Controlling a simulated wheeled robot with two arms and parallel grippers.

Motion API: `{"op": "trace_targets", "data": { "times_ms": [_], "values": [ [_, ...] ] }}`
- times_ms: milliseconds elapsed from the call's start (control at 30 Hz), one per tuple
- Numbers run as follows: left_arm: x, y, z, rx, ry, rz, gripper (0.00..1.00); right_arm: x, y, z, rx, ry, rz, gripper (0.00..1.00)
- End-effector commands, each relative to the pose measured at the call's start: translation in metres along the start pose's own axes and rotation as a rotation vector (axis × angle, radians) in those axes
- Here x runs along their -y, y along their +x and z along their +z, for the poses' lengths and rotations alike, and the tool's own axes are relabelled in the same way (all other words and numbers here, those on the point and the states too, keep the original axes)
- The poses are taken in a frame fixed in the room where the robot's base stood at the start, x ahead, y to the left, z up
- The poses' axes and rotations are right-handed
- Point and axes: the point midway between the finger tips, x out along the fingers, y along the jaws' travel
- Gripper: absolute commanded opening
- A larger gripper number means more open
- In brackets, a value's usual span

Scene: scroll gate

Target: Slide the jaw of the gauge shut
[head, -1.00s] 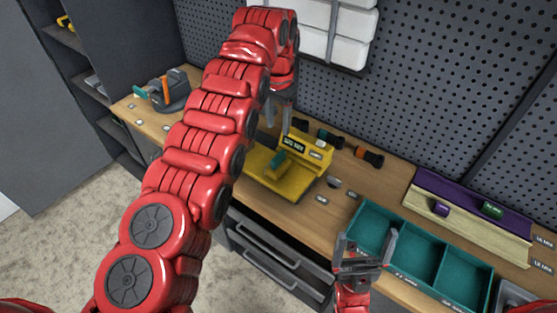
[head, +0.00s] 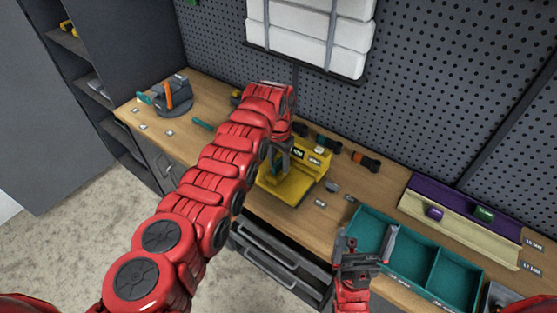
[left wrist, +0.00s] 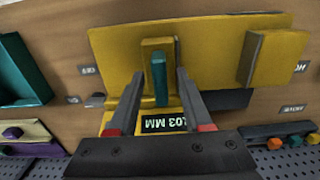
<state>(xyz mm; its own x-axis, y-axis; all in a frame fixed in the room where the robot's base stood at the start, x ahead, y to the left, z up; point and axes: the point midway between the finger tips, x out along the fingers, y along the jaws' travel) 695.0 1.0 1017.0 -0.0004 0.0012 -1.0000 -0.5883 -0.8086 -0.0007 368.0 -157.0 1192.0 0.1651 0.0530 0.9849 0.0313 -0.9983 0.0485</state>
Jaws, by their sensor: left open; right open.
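The yellow gauge (head: 290,186) sits on the wooden bench, with a dark display (head: 298,152) at its back. In the left wrist view its plate (left wrist: 212,48) shows with a yellow jaw block (left wrist: 155,45) carrying a teal handle (left wrist: 159,80). A second yellow block (left wrist: 272,58) stands apart to the right, with a gap between. The display (left wrist: 164,123) there is upside down and seems to read 103 MM. My left gripper (left wrist: 159,74) is open, its fingers on either side of the teal handle; contact is unclear. My right gripper (head: 360,245) is open and empty near the bench's front edge.
A teal divided tray (head: 408,248) lies right of the gauge, close to my right gripper. A purple and cream rack (head: 460,222) is behind it. Dark tools (head: 328,143) lie behind the gauge. A grey holder (head: 172,97) stands at the far left.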

Motion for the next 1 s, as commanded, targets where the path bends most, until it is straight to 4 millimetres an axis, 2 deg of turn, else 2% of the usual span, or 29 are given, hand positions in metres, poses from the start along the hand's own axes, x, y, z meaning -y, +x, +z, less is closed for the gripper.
{"op": "trace_targets", "data": {
  "times_ms": [167, 433, 1000],
  "values": [
    [0.0002, 0.0, -0.0001, -0.001, 0.0, 0.0, 0.48, 0.0, -0.0003, 0.0001, 0.0, 0.0, 0.0, 1.0],
    [0.0003, -0.0002, -0.0001, 0.0, -0.001, 0.0, 0.0, 0.0, -0.0003, 0.0001, 0.0, 0.0, 0.0, 1.0],
    [0.0005, -0.0005, -0.0001, -0.001, -0.001, 0.0, 0.0, 0.0, -0.0002, 0.0, 0.0, 0.0, 0.0, 1.0]
  ]
}}
